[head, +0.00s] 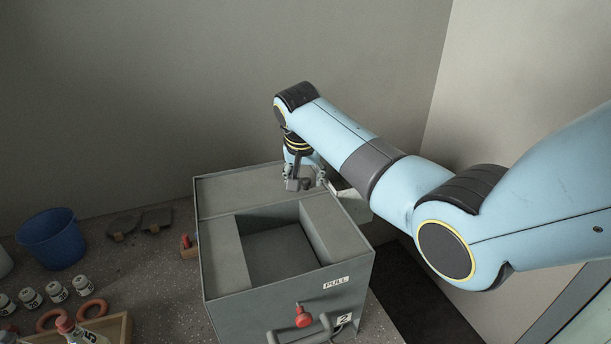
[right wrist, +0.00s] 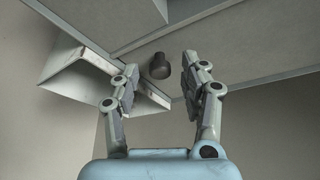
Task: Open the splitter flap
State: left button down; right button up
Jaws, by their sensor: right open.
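A grey metal box (head: 222,250) with an open square well in its top stands on the bench; I take it to be the splitter. I cannot tell for sure which part is the flap. My right gripper (head: 305,184) is at the back right of the box top. In the right wrist view my right gripper (right wrist: 160,88) is open, and a dark knob (right wrist: 159,66) shows between its fingertips. I cannot tell whether they touch it. A light metal chute (right wrist: 80,75) shows to the left of the fingers there. My left gripper is not in view.
The box front bears a PULL label (head: 336,283), a red knob (head: 303,317) and a label with a 2 (head: 344,320). At left are a blue bucket (head: 50,240), several white jars (head: 57,291) and a wooden tray (head: 122,327). Walls stand behind and right.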

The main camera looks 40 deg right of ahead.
grip_shut()
dwell(0.4)
